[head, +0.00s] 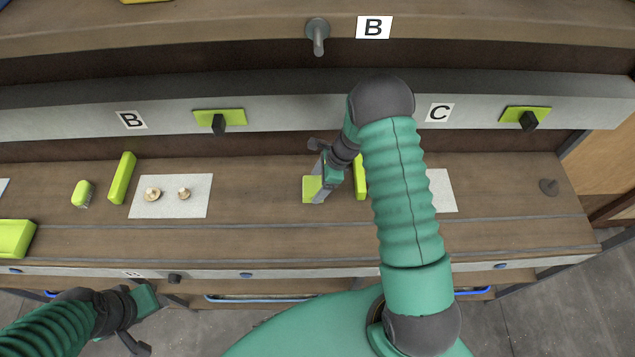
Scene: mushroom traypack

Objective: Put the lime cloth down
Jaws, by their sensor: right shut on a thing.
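The lime cloth (309,188) is a small lime square in the middle of the bench top. My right gripper (319,188) is shut on it. The gripper's grey fingers cover part of the cloth. I cannot tell whether the cloth touches the bench top or is a little above it. My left gripper (148,300) is at the lower left, in front of the bench edge and away from the cloth. Its fingers do not show clearly.
A lime bar (360,177) stands just right of my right gripper, partly hidden by my arm. Bench between is clear.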

